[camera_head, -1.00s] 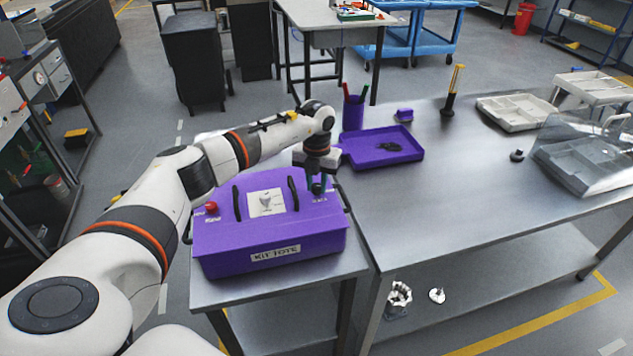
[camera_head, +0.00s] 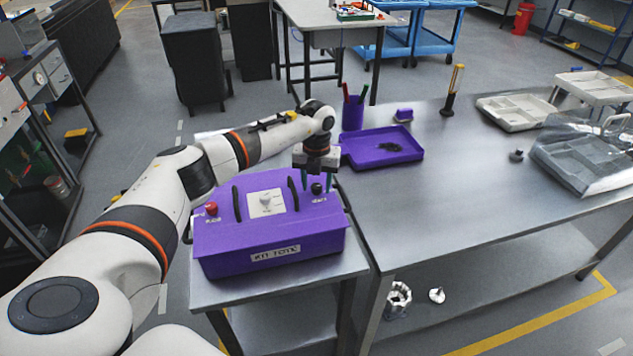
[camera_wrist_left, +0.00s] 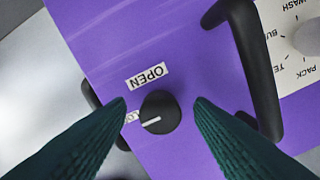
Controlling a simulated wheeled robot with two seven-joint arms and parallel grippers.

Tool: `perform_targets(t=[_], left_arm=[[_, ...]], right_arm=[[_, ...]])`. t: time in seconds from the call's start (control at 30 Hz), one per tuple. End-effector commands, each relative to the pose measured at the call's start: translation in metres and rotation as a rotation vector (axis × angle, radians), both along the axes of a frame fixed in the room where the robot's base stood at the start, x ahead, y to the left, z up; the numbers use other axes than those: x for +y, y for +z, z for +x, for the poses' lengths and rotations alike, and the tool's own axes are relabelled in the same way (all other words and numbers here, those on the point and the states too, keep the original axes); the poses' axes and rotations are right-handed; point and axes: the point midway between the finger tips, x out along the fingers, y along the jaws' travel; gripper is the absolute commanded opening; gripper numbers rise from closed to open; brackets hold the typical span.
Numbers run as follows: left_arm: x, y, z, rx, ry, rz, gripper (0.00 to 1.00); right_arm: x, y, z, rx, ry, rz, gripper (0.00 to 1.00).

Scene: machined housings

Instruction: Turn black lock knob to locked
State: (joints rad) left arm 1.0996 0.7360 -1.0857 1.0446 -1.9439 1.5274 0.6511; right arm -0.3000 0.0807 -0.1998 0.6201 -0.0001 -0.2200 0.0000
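The black lock knob (camera_head: 316,188) sits on the right part of the purple kit tote's lid (camera_head: 225,237). In the left wrist view the knob (camera_wrist_left: 160,112) carries a white pointer line aimed left and slightly down, toward a small white label that is mostly hidden. The OPEN label (camera_wrist_left: 147,76) lies just above the knob there. My left gripper (camera_head: 317,187) is open over the knob. Its dark green fingers (camera_wrist_left: 160,110) stand on either side with visible gaps, so it does not hold the knob. My right gripper is in no view.
The lid also bears black handles (camera_head: 237,204), a white dial plate (camera_head: 266,202) and a red knob (camera_head: 211,208). A purple tray (camera_head: 385,148) and a pen cup (camera_head: 353,113) stand on the metal table behind to the right. The table's middle is mostly clear.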

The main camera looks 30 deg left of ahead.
Motion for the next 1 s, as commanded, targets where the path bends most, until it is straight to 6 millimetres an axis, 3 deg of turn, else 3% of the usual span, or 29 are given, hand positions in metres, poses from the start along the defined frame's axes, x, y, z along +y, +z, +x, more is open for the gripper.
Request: perform_targets(t=[0.37,0.8,1.0], left_arm=[[0.0,0.006,0.001,-0.004,-0.001,-0.001,0.48],[0.0,0.09,0.001,-0.004,0.0,0.0,0.48],[0.0,0.114,0.0,-0.001,0.0,-0.001,0.48]], right_arm=[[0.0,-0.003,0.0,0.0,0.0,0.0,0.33],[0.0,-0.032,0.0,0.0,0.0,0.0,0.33],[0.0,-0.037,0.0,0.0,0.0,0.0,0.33]])
